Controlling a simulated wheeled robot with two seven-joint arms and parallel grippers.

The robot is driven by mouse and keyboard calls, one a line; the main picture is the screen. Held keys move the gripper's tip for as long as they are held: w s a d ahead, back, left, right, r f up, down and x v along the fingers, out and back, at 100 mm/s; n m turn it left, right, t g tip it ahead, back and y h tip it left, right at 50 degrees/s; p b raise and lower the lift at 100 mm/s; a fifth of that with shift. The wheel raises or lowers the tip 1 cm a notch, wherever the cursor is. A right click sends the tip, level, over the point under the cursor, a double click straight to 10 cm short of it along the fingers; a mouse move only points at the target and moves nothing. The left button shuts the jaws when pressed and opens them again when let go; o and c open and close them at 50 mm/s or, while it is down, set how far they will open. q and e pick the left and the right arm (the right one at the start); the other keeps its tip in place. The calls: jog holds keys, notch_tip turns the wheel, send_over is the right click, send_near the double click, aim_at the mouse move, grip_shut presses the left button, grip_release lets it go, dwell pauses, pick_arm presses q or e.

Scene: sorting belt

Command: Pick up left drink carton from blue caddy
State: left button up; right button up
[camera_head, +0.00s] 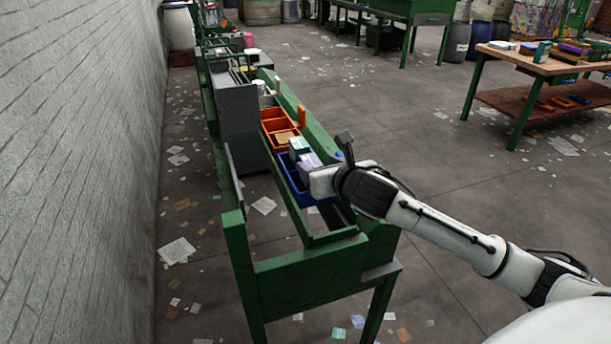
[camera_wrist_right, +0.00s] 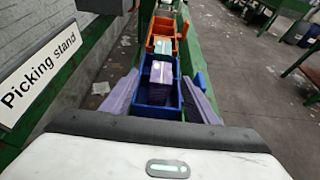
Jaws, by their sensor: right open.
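The blue caddy (camera_head: 298,191) sits on the green belt frame, and it also shows in the right wrist view (camera_wrist_right: 157,112). A lavender carton (camera_head: 309,161) stands in it, seen in the wrist view too (camera_wrist_right: 160,73). My right gripper (camera_head: 316,176) is at the caddy's near right side. In the wrist view its open fingers (camera_wrist_right: 160,95) flank the caddy, with nothing held. Its fingertips are hard to make out in the head view. My left gripper is not in view.
An orange caddy (camera_head: 279,126) stands directly beyond the blue one. A grey panel (camera_head: 237,125) rises on the belt's left side. A brick wall (camera_head: 75,150) runs along the left. The floor (camera_head: 400,130) right of the belt is open, with a work table (camera_head: 545,66) farther back.

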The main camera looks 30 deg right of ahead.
aim_at(311, 161)
jog(key=shift+d+x, duration=0.2)
jog(key=shift+x, duration=3.65)
jog(key=shift+s+f, duration=0.2)
grip_shut()
jog(key=shift+r, duration=0.1)
